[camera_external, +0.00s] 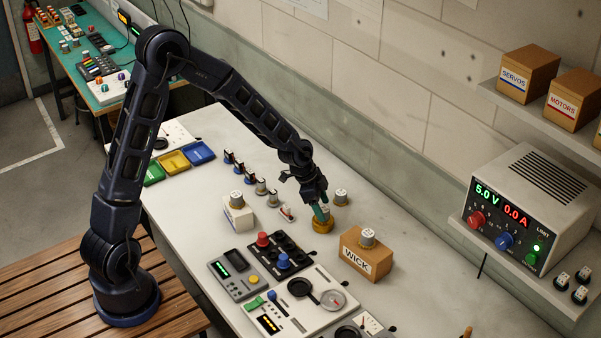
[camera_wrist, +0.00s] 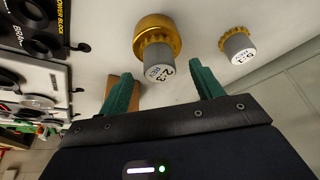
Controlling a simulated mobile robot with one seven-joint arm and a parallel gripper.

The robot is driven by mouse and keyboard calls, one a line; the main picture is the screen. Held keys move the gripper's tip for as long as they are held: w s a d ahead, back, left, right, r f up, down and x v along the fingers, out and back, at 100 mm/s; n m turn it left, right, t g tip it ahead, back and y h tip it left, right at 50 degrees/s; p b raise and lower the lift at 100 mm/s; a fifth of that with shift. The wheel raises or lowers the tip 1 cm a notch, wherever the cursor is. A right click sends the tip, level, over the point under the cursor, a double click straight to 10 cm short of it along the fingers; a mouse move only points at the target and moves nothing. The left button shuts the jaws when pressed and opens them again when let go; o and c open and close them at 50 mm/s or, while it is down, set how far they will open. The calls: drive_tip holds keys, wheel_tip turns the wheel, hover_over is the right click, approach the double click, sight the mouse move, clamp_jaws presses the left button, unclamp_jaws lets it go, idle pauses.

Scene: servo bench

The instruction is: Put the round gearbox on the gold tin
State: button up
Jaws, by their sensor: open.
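The gold tin (camera_external: 322,226) stands on the bench below my gripper (camera_external: 320,210). In the wrist view, the tin (camera_wrist: 152,22) carries a round gearbox (camera_wrist: 159,66), a grey cylinder with a toothed gold collar and a white numbered label. The gearbox appears to rest on the tin. My gripper (camera_wrist: 163,75) is open, its green fingers on either side of the gearbox with visible gaps. In the external view the fingers mostly hide this gearbox.
A similar grey gearbox (camera_external: 341,196) stands on the bench just behind the tin. A cardboard WICK box (camera_external: 360,262) and a white box (camera_external: 238,217) each carry another. A black panel (camera_external: 280,258) lies in front. Small motors (camera_external: 249,185) stand in a row to the left.

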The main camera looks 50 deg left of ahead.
drive_tip(key=v, duration=1)
drive_tip(key=s+a+r+n+y, duration=0.1)
drive_tip(key=s+r+n, duration=0.1)
drive_tip(key=s+r, duration=0.6)
drive_tip(key=s+a+r+n+y, duration=0.1)
drive_tip(key=s+r+n+y, duration=0.1)
drive_tip(key=s+r, duration=0.6)
drive_tip(key=s+a+r+n, duration=0.1)
drive_tip(key=s+a+n, duration=0.1)
drive_tip(key=s, duration=0.8)
drive_tip(key=s+a+n+t, duration=0.1)
drive_tip(key=s+a+n, duration=0.1)
drive_tip(key=s, duration=0.9)
drive_tip(key=shift+r+n, duration=0.4)
drive_tip(key=shift+n, duration=0.1)
